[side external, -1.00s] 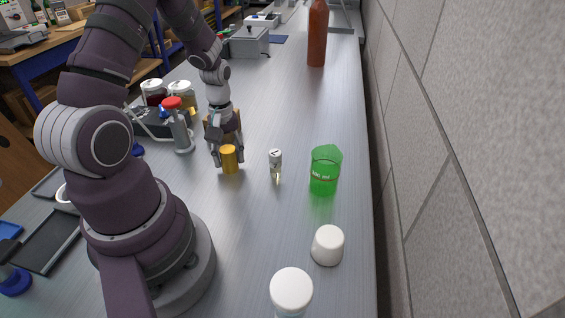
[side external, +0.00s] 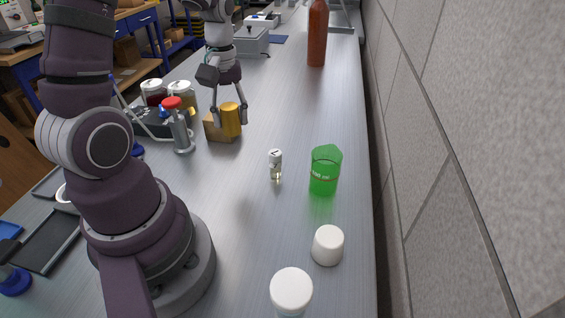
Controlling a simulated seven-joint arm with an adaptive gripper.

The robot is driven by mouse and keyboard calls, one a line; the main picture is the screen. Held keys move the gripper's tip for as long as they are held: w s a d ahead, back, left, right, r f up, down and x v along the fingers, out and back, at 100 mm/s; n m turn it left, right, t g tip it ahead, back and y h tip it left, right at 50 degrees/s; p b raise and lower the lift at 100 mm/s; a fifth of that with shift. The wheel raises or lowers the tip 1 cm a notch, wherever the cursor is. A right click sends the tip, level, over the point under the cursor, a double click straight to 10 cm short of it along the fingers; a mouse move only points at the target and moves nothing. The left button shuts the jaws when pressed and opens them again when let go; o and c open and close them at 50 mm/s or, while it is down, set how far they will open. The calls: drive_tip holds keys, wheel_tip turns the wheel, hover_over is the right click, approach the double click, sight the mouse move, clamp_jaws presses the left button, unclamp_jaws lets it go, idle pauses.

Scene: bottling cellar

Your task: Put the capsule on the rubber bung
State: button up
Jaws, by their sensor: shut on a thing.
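The capsule, a gold-yellow cylinder (side external: 231,120), is held upright between the fingers of my gripper (side external: 230,117). My gripper is shut on it and points down. The capsule overlaps a brown block in the picture; I cannot tell whether it touches it. The rubber bung, a white tapered plug (side external: 328,246), stands on the bench at the lower right, narrower at the top. It is well apart from my gripper, toward the camera, and nothing is on it.
A small vial (side external: 275,164) and a green beaker (side external: 325,172) stand mid-bench. A white-lidded jar (side external: 291,290) is in front. A red-topped grey post (side external: 181,130) and jars (side external: 182,94) stand left. A brown bottle (side external: 317,35) stands far back.

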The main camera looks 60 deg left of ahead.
drive_tip(key=w+d+r+m, duration=0.1)
drive_tip(key=w+d+m, duration=0.2)
drive_tip(key=d+m, duration=0.25)
drive_tip(key=w+d+r+m, duration=0.1)
drive_tip(key=w+d+m, duration=0.1)
drive_tip(key=d+m, duration=0.35)
drive_tip(key=m, duration=0.6)
hover_over(331, 235)
drive_tip(key=shift+m, duration=0.6)
wheel_tip(331, 235, down, 7)
drive_tip(key=shift+f, duration=0.1)
drive_tip(key=shift+o, duration=0.9)
drive_tip(key=shift+f, duration=0.1)
drive_tip(key=o, duration=0.5)
drive_tip(key=shift+c, duration=0.2)
